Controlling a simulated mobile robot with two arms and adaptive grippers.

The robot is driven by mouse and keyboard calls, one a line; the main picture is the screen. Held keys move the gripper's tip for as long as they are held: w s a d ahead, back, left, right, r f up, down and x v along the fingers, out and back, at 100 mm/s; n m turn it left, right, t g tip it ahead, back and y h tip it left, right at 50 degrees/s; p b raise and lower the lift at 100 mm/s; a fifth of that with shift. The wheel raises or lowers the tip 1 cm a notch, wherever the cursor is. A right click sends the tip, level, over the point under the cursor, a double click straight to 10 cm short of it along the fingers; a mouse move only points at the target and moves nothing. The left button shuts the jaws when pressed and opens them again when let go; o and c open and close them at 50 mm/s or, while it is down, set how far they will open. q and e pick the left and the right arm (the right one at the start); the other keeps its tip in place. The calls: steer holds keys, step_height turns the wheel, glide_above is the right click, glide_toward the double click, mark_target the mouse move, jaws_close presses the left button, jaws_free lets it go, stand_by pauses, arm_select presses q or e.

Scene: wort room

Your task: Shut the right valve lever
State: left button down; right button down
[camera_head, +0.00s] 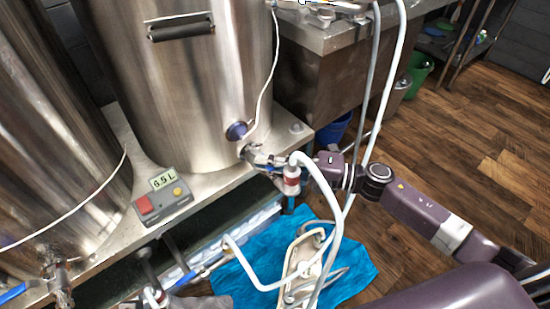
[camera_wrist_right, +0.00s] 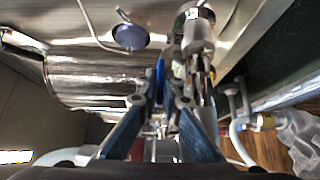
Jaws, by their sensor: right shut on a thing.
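The right valve (camera_head: 249,153) sticks out low on the steel kettle (camera_head: 195,90) in the head view. My right gripper (camera_head: 268,160) is at this valve, its arm coming in from the right. In the right wrist view my gripper (camera_wrist_right: 162,98) has its two fingers closed around the thin blue lever (camera_wrist_right: 160,72), which stands upright in the picture between the fingertips. The steel valve body (camera_wrist_right: 197,38) is just right of the fingers. In the head view the gripper hides most of the lever. My left gripper is not in view.
A white hose (camera_head: 335,215) loops close to my right gripper and wrist. A control box (camera_head: 163,201) reading 6.5 L sits on the ledge. Another blue-handled valve (camera_head: 205,271) is below, and one (camera_head: 14,292) at the left kettle. A blue cloth (camera_head: 255,275) lies on the floor.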

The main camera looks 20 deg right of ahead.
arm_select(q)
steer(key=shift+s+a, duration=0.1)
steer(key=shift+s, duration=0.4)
arm_select(e)
steer(key=shift+f, duration=0.1)
steer(key=c, duration=2.4)
jaws_free()
steer(key=v, duration=1.2)
steer(key=shift+s, duration=0.15)
